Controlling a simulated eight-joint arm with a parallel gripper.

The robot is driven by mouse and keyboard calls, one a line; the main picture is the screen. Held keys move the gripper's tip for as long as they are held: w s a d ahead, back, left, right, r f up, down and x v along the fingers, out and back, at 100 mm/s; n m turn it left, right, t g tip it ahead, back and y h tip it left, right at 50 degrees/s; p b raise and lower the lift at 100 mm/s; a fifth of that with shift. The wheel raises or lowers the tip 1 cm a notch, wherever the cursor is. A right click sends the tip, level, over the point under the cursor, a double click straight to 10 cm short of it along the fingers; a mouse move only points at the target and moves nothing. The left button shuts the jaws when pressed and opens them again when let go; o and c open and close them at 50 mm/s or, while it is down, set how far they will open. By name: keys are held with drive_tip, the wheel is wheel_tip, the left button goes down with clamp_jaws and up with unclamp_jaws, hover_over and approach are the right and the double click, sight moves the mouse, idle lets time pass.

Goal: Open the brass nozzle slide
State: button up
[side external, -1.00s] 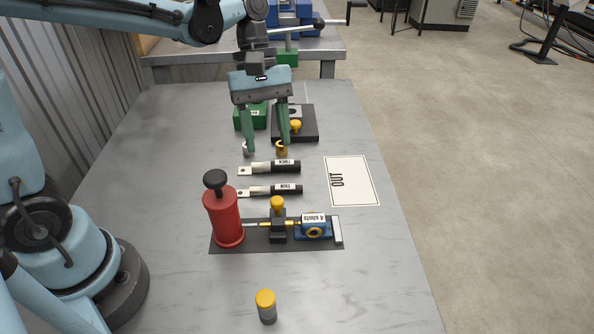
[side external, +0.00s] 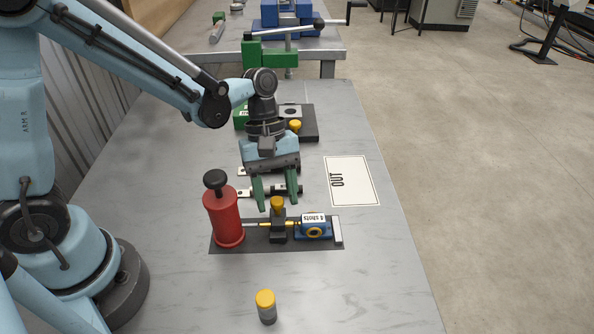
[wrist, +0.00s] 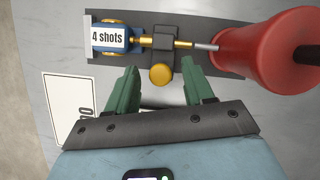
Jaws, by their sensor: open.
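The brass nozzle (side external: 264,224) is a thin gold rod running through a black block (side external: 278,238) between the red cylinder (side external: 224,222) and a blue unit labelled "4 shots" (side external: 314,232). A yellow-gold knob (side external: 277,203) tops the block; which part slides is not clear. In the wrist view the knob (wrist: 161,75) shows between my fingertips, near their ends, and the rod (wrist: 183,44) lies beyond. My gripper (side external: 277,207) is open and empty, pointing down, with its green fingers to either side of the knob in the picture. I cannot tell whether they touch it.
A white "OUT" card (side external: 352,182) lies to the right. Labelled black-handled tools lie behind the fixture, partly hidden by my gripper. A grey cylinder with a yellow cap (side external: 266,306) stands in front. A green box and a dark plate (side external: 309,124) are farther back. The front table is mostly clear.

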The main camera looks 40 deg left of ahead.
drive_tip(key=shift+c, duration=0.4)
clamp_jaws()
drive_tip(key=shift+s+a, duration=1.05)
drive_tip(key=shift+o, duration=0.4)
unclamp_jaws()
